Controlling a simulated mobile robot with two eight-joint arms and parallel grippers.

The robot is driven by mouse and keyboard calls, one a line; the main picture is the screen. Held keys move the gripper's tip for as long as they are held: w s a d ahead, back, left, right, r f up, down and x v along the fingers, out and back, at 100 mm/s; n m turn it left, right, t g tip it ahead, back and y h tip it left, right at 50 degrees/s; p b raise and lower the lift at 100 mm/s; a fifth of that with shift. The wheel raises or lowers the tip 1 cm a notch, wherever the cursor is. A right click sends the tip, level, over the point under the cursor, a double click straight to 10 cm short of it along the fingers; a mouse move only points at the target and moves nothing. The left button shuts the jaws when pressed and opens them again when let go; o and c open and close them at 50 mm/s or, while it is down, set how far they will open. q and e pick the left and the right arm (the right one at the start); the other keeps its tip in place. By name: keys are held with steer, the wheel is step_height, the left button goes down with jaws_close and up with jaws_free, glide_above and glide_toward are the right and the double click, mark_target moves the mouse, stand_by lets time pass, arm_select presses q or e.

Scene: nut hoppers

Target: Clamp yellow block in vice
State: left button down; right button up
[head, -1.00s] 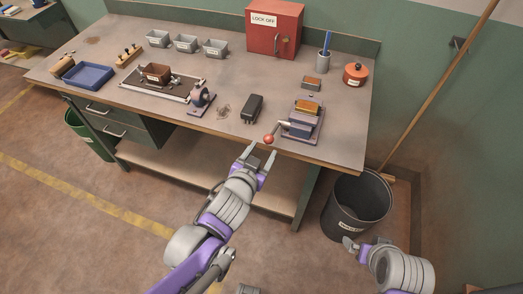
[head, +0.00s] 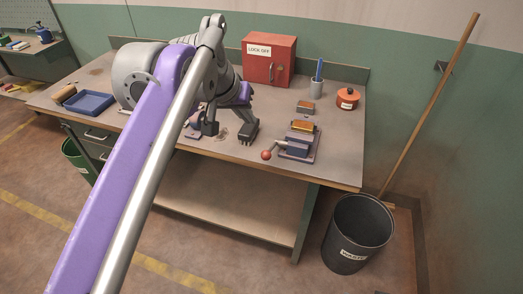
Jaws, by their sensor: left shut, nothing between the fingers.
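The yellow block (head: 302,126) lies at the top of the small blue-grey vice (head: 297,144) at the right front of the bench. I cannot tell how tightly the jaws sit against it. The vice's handle ends in a red ball (head: 266,155), which sticks out to the left. My left gripper (head: 210,128) is shut and empty, over the middle of the bench, left of the vice and apart from it. My left arm hides much of the bench's left middle. My right gripper is out of view.
Behind the vice are a small brown-topped block (head: 305,107), a pen cup (head: 316,88) and an orange pot (head: 347,98). A red cabinet (head: 270,60) stands at the back. A black bin (head: 357,232) is on the floor.

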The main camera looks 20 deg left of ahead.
arm_select(q)
steer(key=b, duration=0.1)
glide_above(264, 153)
steer(key=a, duration=0.1)
step_height(264, 153, down, 8)
steer(key=f, duration=0.2)
steer(key=shift+w+d+f, duration=0.1)
steer(key=shift+w+f, duration=0.1)
steer(key=shift+f, duration=0.1)
steer(key=shift+s+d+f, duration=0.15)
steer(key=shift+s+f, duration=0.1)
steer(key=shift+f, duration=0.5)
steer(key=shift+s+f+t+b, duration=0.4)
steer(key=shift+s+f+b, duration=0.15)
steer(key=shift+f, duration=0.35)
steer(key=shift+r, duration=0.1)
